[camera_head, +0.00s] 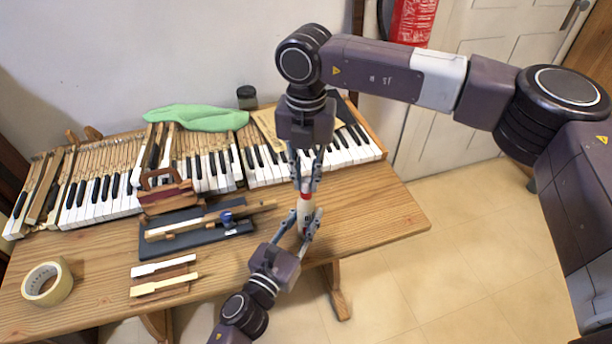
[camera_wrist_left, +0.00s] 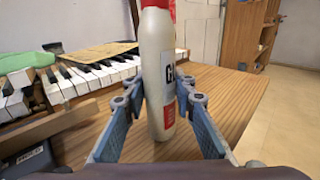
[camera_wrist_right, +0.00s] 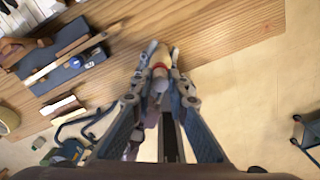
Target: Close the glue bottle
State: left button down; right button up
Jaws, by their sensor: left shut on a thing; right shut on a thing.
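The glue bottle (camera_head: 303,218) is white with a red top and stands upright near the front edge of the table. In the left wrist view the bottle (camera_wrist_left: 158,60) shows black lettering and a red label patch. My left gripper (camera_head: 304,226) is shut around the bottle's body from the front. My right gripper (camera_head: 305,184) points down from above, shut on the bottle's cap (camera_wrist_right: 159,84) at the red top. The fingers partly hide the cap, so I cannot tell how it sits on the bottle.
Piano keys (camera_head: 95,197) line the back of the wooden table (camera_head: 375,215). A dark block with a wooden piece (camera_head: 190,228) and loose keys (camera_head: 165,286) lie left of the bottle. A tape roll (camera_head: 47,283) is at far left. The table's right end is clear.

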jog(key=m, duration=1.1)
jog(key=o, duration=0.7)
jog(key=shift+c, duration=0.2)
jog(key=shift+r, duration=2.3)
jog(key=shift+c, duration=0.4)
